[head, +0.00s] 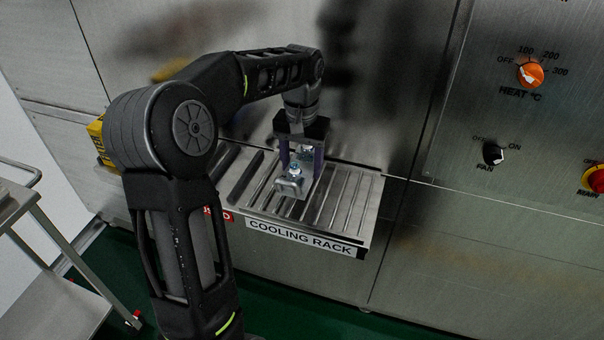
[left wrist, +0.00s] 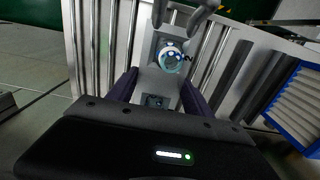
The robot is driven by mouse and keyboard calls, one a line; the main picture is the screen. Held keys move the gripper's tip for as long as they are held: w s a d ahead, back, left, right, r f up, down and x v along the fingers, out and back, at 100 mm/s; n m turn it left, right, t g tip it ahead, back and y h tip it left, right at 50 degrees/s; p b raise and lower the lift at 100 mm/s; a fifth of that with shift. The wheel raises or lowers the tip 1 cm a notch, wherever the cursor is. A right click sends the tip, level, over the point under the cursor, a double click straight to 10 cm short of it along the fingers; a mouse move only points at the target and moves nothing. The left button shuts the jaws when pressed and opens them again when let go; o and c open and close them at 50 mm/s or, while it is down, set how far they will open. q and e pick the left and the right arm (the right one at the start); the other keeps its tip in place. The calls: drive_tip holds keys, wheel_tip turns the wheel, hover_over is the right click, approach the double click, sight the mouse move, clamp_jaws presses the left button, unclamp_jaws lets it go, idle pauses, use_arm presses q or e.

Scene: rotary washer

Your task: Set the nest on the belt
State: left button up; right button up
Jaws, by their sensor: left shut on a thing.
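My left gripper (head: 299,172) reaches down over the slatted metal cooling rack (head: 345,205). Its purple fingers are shut on the nest (head: 291,187), a small grey metal block with a shiny bluish round part on top. The left wrist view shows the nest (left wrist: 153,83) between the fingers, with the round part (left wrist: 171,57) near its middle. The nest is over the rack's slats; whether it touches them I cannot tell. I cannot clearly make out a belt; dark bars (left wrist: 232,66) lie beside the slats. My right gripper is not in view.
A steel wall with a heat knob (head: 531,72), fan switch (head: 494,153) and red button (head: 596,180) stands behind and right. A blue-edged tray (left wrist: 298,108) is in the left wrist view. A metal cart (head: 62,290) is at left. The rack's right slats look empty.

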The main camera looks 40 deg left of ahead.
sight(302, 166)
use_arm(q)
wheel_tip(302, 166, down, 3)
drive_tip(key=shift+f, duration=0.1)
drive_tip(key=shift+w+a+f+p, duration=0.1)
drive_tip(key=shift+w+f+p, duration=0.1)
drive_tip(key=shift+p, duration=0.35)
drive_tip(key=shift+f, duration=0.1)
drive_tip(key=shift+f, duration=0.1)
drive_tip(key=o, duration=1.6)
drive_tip(key=shift+f, duration=0.1)
drive_tip(key=shift+c, duration=0.2)
